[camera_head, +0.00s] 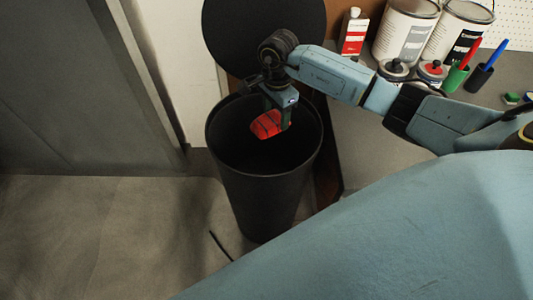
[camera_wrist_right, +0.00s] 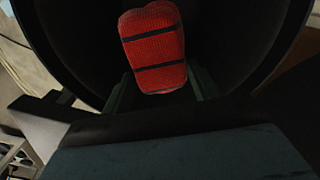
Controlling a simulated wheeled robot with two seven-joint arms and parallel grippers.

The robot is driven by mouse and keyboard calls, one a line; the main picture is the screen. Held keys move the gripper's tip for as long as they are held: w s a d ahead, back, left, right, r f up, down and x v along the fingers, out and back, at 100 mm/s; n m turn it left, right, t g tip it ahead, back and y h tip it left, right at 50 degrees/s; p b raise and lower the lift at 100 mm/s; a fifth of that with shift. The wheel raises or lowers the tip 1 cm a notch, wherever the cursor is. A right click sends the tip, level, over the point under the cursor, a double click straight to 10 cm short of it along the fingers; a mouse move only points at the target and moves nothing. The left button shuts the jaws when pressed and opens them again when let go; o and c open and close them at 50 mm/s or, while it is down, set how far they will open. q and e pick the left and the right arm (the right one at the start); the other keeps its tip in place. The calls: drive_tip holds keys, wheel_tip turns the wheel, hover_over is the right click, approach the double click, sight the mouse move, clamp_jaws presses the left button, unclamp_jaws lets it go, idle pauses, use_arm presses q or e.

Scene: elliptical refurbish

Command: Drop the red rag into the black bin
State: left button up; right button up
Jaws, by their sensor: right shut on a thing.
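The red rag (camera_head: 265,124) has dark stripes and hangs in the mouth of the black bin (camera_head: 262,195) in the head view. My right gripper (camera_head: 278,118) is shut on the rag and points down over the bin's opening. In the right wrist view the rag (camera_wrist_right: 154,48) sits between the two fingers of my right gripper (camera_wrist_right: 155,92), with the dark inside of the bin (camera_wrist_right: 235,45) around it. The bin stands upright on the floor, and its round lid (camera_head: 262,35) is raised behind it. The bin's bottom is hidden in darkness. My left gripper is not in view.
A grey worktop (camera_head: 375,150) lies right of the bin. It holds a red and white bottle (camera_head: 354,32), two paint cans (camera_head: 405,30) and pen cups (camera_head: 453,78). A grey cabinet (camera_head: 80,90) stands at left. Floor (camera_head: 110,235) in front of it is clear.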

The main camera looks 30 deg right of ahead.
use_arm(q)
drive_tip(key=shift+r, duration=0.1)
use_arm(e)
drive_tip(key=o, duration=1)
drive_tip(key=shift+r, duration=0.3)
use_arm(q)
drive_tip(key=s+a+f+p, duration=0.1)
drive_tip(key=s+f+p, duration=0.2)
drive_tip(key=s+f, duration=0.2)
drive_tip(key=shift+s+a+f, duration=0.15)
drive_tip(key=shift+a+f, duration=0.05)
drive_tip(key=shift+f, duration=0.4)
use_arm(e)
wheel_tip(320, 180, up, 13)
drive_tip(key=shift+f, duration=0.1)
